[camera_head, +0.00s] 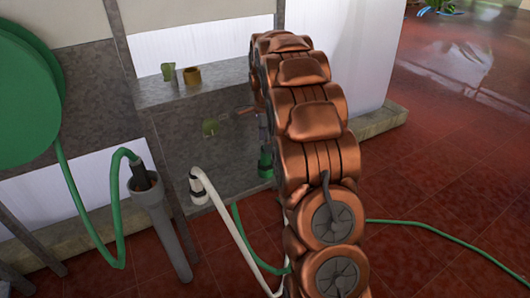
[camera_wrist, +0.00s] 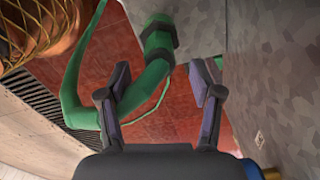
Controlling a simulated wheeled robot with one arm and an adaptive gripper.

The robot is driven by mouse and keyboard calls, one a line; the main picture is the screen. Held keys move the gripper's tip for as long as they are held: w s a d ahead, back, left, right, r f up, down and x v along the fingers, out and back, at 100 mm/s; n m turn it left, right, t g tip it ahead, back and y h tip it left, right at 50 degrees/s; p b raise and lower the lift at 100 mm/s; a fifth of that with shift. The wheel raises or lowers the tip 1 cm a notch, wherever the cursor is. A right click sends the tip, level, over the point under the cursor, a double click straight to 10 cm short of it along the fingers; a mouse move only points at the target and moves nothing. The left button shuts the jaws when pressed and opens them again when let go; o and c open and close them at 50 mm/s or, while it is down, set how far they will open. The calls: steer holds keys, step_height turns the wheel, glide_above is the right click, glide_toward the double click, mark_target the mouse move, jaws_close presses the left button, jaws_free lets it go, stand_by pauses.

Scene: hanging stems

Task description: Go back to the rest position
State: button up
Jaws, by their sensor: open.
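My gripper (camera_wrist: 161,74) shows in the wrist view with its two dark fingers spread apart and nothing between the fingertips. A green hose (camera_wrist: 78,75) with a dark collar (camera_wrist: 160,27) lies beyond the fingers, and I cannot tell that it touches them. In the head view my copper arm rises through the middle and bends toward the grey wall. My gripper is mostly hidden behind the arm there. A green fitting (camera_head: 265,162) shows just left of the arm, low by the wall.
A ledge (camera_head: 150,95) holds a green cup (camera_head: 168,72) and a brownish cup (camera_head: 192,76). A grey pipe (camera_head: 165,225), a white hose (camera_head: 228,215) and a large green reel (camera_head: 25,95) stand left. Open red tiled floor (camera_head: 440,190) lies right, crossed by a thin green hose (camera_head: 430,228).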

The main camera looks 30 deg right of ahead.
steer(key=shift+r, duration=2.8)
steer(key=s+a+r+n+p, duration=1)
steer(key=s+a+r+p, duration=0.3)
steer(key=s+a+r, duration=0.3)
steer(key=s+a+r+n+p, duration=0.2)
steer(key=s+n+p, duration=0.2)
steer(key=s, duration=0.3)
steer(key=s+a+r+n+g+p, duration=0.1)
steer(key=s+a+r+n+p, duration=0.2)
steer(key=s, duration=0.4)
steer(key=s+a+r+n+p, duration=0.2)
steer(key=s+n+p, duration=0.3)
steer(key=s, duration=0.3)
steer(key=shift+a+r+g, duration=0.25)
steer(key=shift+a+g, duration=0.15)
steer(key=shift+a, duration=0.2)
